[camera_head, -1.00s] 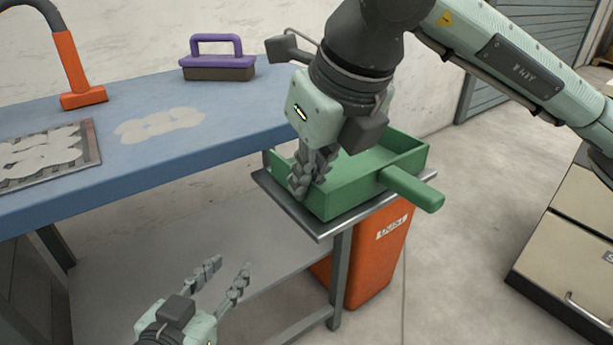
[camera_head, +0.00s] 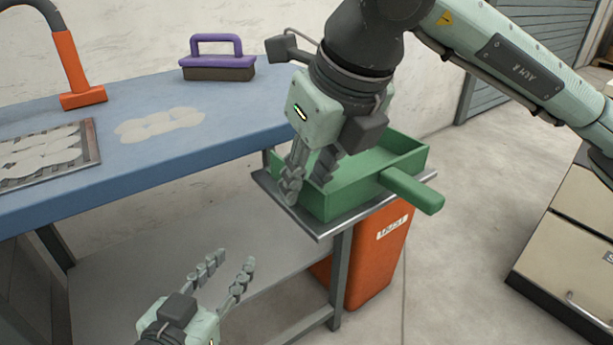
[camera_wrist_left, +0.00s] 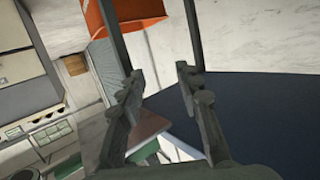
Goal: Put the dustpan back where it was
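The green dustpan (camera_head: 375,178) sits on a small grey metal shelf (camera_head: 325,231) at the right end of the blue table, its handle pointing right and toward me. My right gripper (camera_head: 306,178) is over the dustpan's left side with its fingers spread. One finger is at the outside of the left wall, the other by the inside; whether either touches is unclear. My left gripper (camera_head: 234,262) is open and empty, low in front of the table and apart from the dustpan. Its spread fingers also show in the left wrist view (camera_wrist_left: 160,74).
An orange bin (camera_head: 378,262) stands under the shelf. On the blue table (camera_head: 200,145) are a purple-handled brush (camera_head: 217,60), pale round patches (camera_head: 160,124), a tray (camera_head: 93,143) of pale pieces and an orange-based arm (camera_head: 75,70). Drawers (camera_head: 570,240) stand at right.

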